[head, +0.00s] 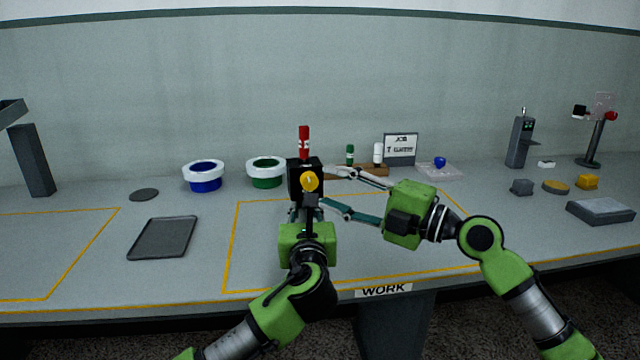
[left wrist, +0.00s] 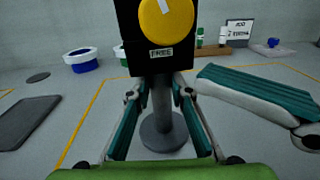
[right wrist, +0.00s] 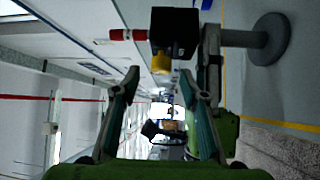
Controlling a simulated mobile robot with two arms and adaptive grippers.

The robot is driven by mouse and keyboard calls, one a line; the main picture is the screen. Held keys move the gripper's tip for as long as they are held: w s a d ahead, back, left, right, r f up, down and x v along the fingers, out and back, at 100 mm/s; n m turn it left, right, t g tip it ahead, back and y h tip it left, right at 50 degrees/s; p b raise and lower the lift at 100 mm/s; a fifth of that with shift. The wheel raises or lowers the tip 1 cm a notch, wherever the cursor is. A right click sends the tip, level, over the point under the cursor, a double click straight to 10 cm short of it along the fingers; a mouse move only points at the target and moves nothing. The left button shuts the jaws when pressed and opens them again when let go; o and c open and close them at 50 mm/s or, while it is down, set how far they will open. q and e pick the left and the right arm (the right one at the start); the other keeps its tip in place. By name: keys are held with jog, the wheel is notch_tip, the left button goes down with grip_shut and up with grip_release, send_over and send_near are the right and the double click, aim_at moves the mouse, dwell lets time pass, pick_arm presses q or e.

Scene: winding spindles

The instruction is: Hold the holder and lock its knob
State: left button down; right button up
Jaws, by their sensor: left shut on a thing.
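The holder is a black block (head: 294,178) on a grey post (left wrist: 162,100) with a round base (left wrist: 163,132). A red spindle (head: 304,143) stands upright in its top. Its round yellow knob (head: 310,181) faces me, with a white mark near the top and a "FREE" label below it in the left wrist view. My left gripper (left wrist: 161,92) is shut on the post below the block. My right gripper (head: 334,188) is open and empty at the holder's right. In the right wrist view the knob (right wrist: 161,63) sits just beyond the open fingertips (right wrist: 158,80).
Blue (head: 204,177) and green (head: 266,173) spools with white rims stand left of the holder. Behind its right are a wooden rack (head: 368,171) with small spindles and a job sign (head: 400,149). A dark tray (head: 163,238) lies left. The outlined front area is mostly clear.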

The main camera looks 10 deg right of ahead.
pick_arm(q)
jog(key=shift+a+f, duration=0.1)
jog(key=shift+f, duration=0.25)
pick_arm(e)
jog(key=v, duration=0.7)
jog(key=shift+s+d, duration=0.2)
jog(key=shift+s, duration=0.1)
pick_arm(q)
jog(key=c, duration=1.8)
grip_release()
jog(key=shift+w, duration=0.1)
jog(key=shift+o, duration=0.2)
pick_arm(e)
jog(key=shift+w+a, duration=0.1)
jog(key=shift+w, duration=0.05)
pick_arm(q)
jog(key=shift+r, duration=0.2)
